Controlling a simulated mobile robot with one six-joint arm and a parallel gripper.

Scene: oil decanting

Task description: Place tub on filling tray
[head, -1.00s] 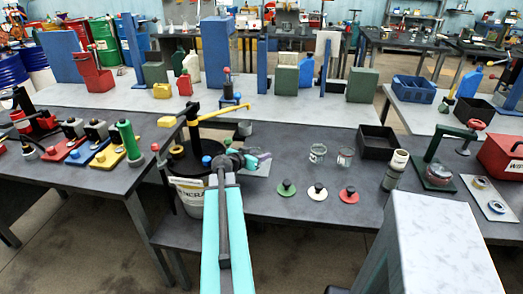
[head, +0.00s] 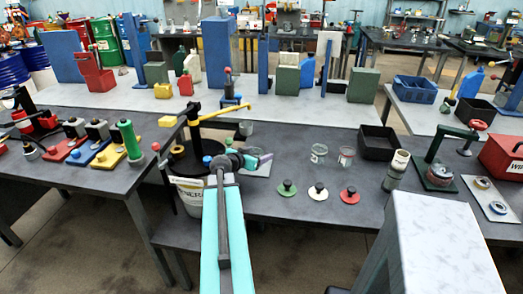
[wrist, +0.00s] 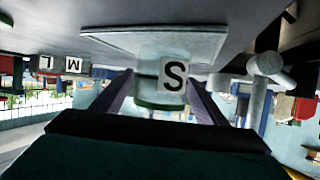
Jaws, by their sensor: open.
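The clear tub marked S (wrist: 160,82) stands on the pale flat filling tray (wrist: 112,38) in the upside-down wrist view. My gripper (wrist: 158,100) is open, with one finger on each side of the tub. I cannot tell whether either finger touches it. In the head view my gripper (head: 258,160) is over the small grey filling tray (head: 258,172), beside the black stand with the yellow lever. There the gripper mostly hides the tub.
Two other clear tubs (head: 319,152) (head: 345,156) stand to the right on the bench. Green (head: 287,188), white (head: 318,192) and red (head: 349,195) knobbed discs lie before them. A black bin (head: 378,142) stands behind. A white bucket (head: 190,194) is left of my arm.

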